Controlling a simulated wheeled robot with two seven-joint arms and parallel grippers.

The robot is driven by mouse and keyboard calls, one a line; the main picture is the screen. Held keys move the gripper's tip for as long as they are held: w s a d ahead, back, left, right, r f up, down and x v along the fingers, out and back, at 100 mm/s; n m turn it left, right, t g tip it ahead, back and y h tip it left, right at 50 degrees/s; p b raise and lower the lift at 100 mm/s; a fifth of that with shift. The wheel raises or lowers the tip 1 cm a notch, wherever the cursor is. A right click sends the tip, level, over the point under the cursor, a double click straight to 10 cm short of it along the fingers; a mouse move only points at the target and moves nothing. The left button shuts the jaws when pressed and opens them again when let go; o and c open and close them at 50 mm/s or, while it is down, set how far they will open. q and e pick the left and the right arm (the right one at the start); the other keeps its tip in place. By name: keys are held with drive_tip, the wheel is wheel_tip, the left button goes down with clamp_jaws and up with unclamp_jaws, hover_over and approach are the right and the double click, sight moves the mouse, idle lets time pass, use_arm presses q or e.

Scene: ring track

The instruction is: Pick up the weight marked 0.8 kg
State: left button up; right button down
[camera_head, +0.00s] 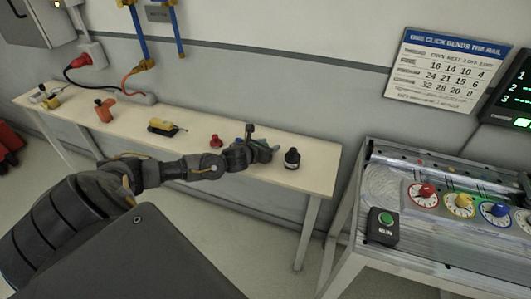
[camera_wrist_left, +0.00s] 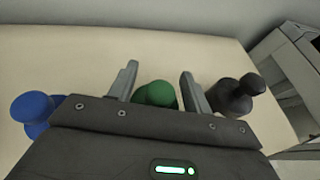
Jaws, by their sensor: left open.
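My left gripper (camera_head: 263,142) reaches over the bench at the right end of a row of weights. In the left wrist view its two fingers (camera_wrist_left: 158,76) are open, one on each side of a green weight (camera_wrist_left: 156,95). The lower part of the green weight is hidden by the gripper body. A blue weight (camera_wrist_left: 33,110) stands to the left and a black weight (camera_wrist_left: 236,95) to the right, outside the fingers. In the head view the black weight (camera_head: 292,158) and a red weight (camera_head: 216,141) show. No mass marking is readable on any weight. My right gripper is not in view.
The pale bench (camera_head: 310,180) also bears a yellow tool (camera_head: 163,127) and an orange item (camera_head: 104,110) farther left. To the right, a metal table carries coloured dials (camera_head: 461,203) and a black box with a green button (camera_head: 384,226). A gap separates bench and table.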

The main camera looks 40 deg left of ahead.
use_arm(q)
drive_tip(key=shift+s, duration=0.1)
clamp_jaws()
drive_tip(key=shift+r, duration=0.1)
idle(0.4)
drive_tip(key=shift+r, duration=0.1)
